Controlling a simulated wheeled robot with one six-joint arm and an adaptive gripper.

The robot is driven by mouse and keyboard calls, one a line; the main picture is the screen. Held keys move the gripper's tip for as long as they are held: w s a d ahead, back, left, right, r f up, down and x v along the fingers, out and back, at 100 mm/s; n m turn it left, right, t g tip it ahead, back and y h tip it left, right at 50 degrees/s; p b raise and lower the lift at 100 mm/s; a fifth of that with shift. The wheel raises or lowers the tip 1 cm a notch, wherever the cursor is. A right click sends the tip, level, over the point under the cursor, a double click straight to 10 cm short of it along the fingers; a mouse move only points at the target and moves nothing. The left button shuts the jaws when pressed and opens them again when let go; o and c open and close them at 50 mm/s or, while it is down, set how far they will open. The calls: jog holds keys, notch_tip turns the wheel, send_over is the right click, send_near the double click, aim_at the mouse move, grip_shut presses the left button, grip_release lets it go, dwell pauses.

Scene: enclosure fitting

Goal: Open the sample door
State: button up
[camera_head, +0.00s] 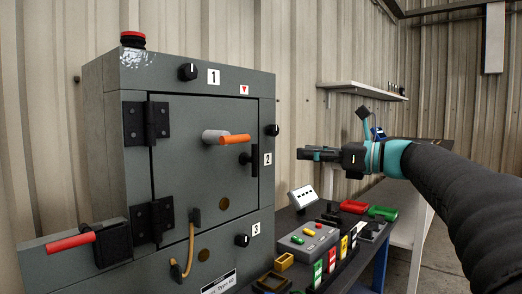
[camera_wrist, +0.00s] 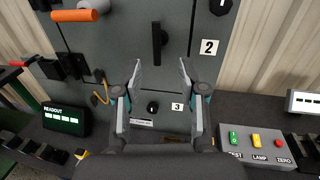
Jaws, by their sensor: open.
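The sample door (camera_head: 195,165) is a grey panel on the front of a grey cabinet, hinged on its left with two black hinges. It looks closed. A grey-and-orange handle (camera_head: 228,138) sticks out of its upper part. A black upright latch handle (camera_head: 249,158) sits at its right edge beside label 2; the latch also shows in the wrist view (camera_wrist: 157,45). My gripper (camera_head: 308,154) is open and empty, to the right of the cabinet in the head view. In the wrist view its fingertips (camera_wrist: 162,68) point at the cabinet front, just below the latch in the picture.
Black knobs stick out by labels 1 and 3. A red-handled black part (camera_head: 72,243) juts out at lower left. A yellow-brown cable (camera_head: 188,250) hangs below the door. The bench holds a button box (camera_head: 307,241) and colored blocks. A wall shelf (camera_head: 362,90) is behind.

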aim_at(254, 158)
jog(key=x, duration=1.4)
jog(key=shift+s+a, duration=0.15)
jog(key=shift+a, duration=0.35)
